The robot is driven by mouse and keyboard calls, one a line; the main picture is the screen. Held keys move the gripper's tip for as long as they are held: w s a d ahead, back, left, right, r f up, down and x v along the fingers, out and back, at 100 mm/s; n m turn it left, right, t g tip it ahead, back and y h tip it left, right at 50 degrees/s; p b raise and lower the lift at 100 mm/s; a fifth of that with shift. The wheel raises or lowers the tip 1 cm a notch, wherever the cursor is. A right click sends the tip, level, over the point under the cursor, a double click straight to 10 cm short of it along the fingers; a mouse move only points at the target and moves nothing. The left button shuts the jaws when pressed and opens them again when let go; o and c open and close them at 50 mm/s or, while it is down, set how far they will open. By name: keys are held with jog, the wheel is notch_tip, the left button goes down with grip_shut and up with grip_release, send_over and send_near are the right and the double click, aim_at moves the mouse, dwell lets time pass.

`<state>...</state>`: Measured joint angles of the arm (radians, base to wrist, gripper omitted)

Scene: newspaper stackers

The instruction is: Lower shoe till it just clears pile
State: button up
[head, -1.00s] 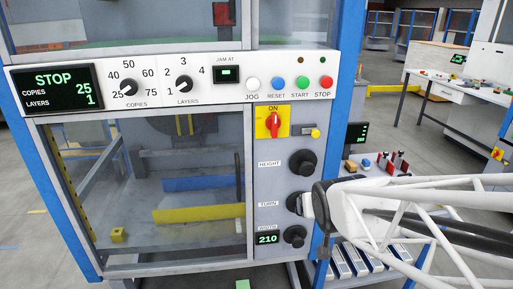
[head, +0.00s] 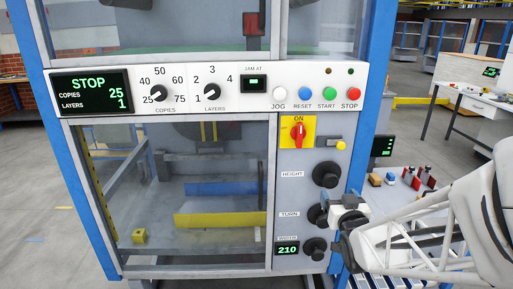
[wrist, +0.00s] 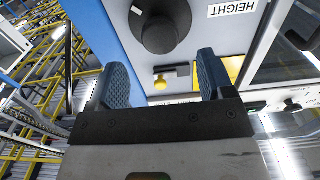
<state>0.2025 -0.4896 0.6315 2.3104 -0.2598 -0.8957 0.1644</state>
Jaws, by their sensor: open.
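The black HEIGHT knob (head: 326,174) sits on the grey control panel, right of its label. In the wrist view the same knob (wrist: 162,24) is upside down at the top, beyond my fingertips. My gripper (wrist: 162,72) is open and empty, with a blue pad on each side. In the head view my gripper (head: 345,211) is beside the TURN knob (head: 317,214), below the HEIGHT knob; contact cannot be told. Behind the glass, a dark shape (head: 208,130) hangs above a blue plate and a yellow plate. I cannot tell which part is the shoe, and I see no clear pile.
The WIDTH knob (head: 315,247) and a display reading 210 (head: 287,249) are lower on the panel. The top display (head: 90,92) reads STOP, copies 25, layers 1. A blue post (head: 372,100) borders the panel.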

aim_at(331, 183)
jog(key=shift+w, duration=0.15)
dwell(0.3)
jog(key=shift+w, duration=3.75)
jog(key=c, duration=0.9)
